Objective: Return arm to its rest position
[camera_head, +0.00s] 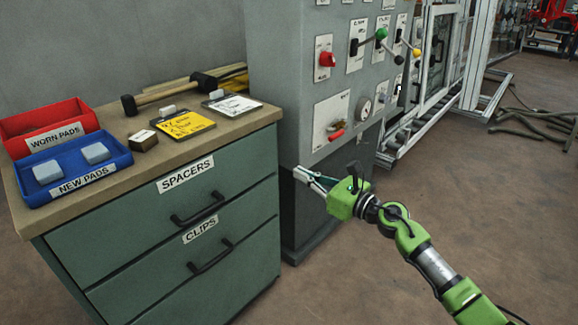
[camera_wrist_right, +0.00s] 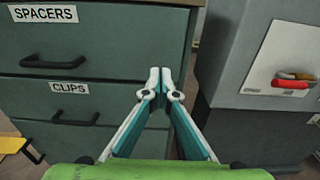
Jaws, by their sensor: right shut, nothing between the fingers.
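My right arm reaches in from the lower right of the head view. Its green-bodied right gripper (camera_head: 303,175) is shut and empty, held in the air in front of the grey control cabinet (camera_head: 272,75), near the right side of the green drawer unit (camera_head: 262,195). In the right wrist view the gripper's fingertips (camera_wrist_right: 160,76) meet, with nothing between them, and the drawer fronts and cabinet are behind them. My left gripper shows in neither view.
The drawer unit's top holds a red tray (camera_head: 20,122), a blue tray (camera_head: 122,158) with two pads, a hammer (camera_head: 170,93) and clipboards. Levers, a red knob (camera_head: 327,59) and a red handle (camera_head: 336,135) project from the cabinet. Open floor (camera_head: 500,220) lies to the right.

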